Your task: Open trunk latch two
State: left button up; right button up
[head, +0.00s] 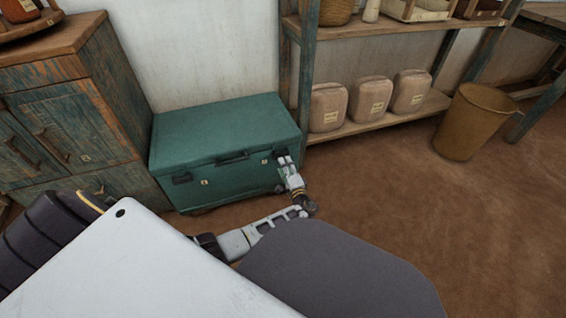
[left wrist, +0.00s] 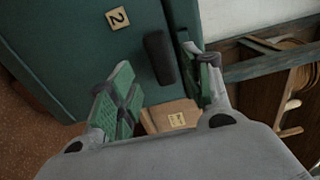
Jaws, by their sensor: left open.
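The teal trunk (head: 225,135) stands closed against the wall, its lid down. A dark latch (head: 181,178) is at the left of its front and a dark handle (head: 232,158) is in the middle. My left gripper (head: 284,163) is at the right end of the front and partly hides latch two there. In the left wrist view, a label "2" (left wrist: 118,18) sits beside the dark latch two (left wrist: 160,57). The fingers of my left gripper (left wrist: 165,95) are apart, with latch two ahead of the gap between them. I cannot tell whether they touch it.
A worn blue-green cabinet (head: 70,115) stands close left of the trunk. To the right is a shelf (head: 340,131) with several tan canisters (head: 369,99) on its lower board. A brown bin (head: 473,121) stands farther right. The floor (head: 430,210) in front is clear.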

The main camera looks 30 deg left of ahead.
pick_arm(q)
jog(key=v, duration=0.7)
jog(key=shift+s+d, duration=0.1)
jog(key=shift+s, duration=0.05)
dwell(0.4)
jog(key=s+f+n+g+h, duration=0.3)
jog(key=s+n+g+h, duration=0.35)
jog(key=s, duration=0.75)
jog(key=s+d+r+g+h, duration=0.1)
jog(key=s+d+r+h, duration=0.5)
jog(key=s+r, duration=0.4)
jog(key=shift+s+d+r+h+p, duration=0.35)
jog(key=shift+s+r+h+p, duration=0.1)
jog(key=shift+s+h, duration=0.3)
pick_arm(e)
jog(key=d+r+g+h, duration=0.3)
jog(key=d+r+h, duration=0.1)
jog(key=d+r, duration=0.6)
jog(key=shift+s+d+h, duration=0.25)
jog(key=shift+s+h, duration=0.1)
jog(key=shift+h, duration=0.05)
pick_arm(q)
jog(key=shift+w+f+g+p, duration=0.35)
jog(key=shift+w+f+p, duration=0.05)
jog(key=shift+p, duration=0.7)
pick_arm(e)
jog(key=shift+w+a+f+g, duration=0.1)
jog(key=shift+w+f+g, duration=0.2)
jog(key=shift+w+f, duration=0.05)
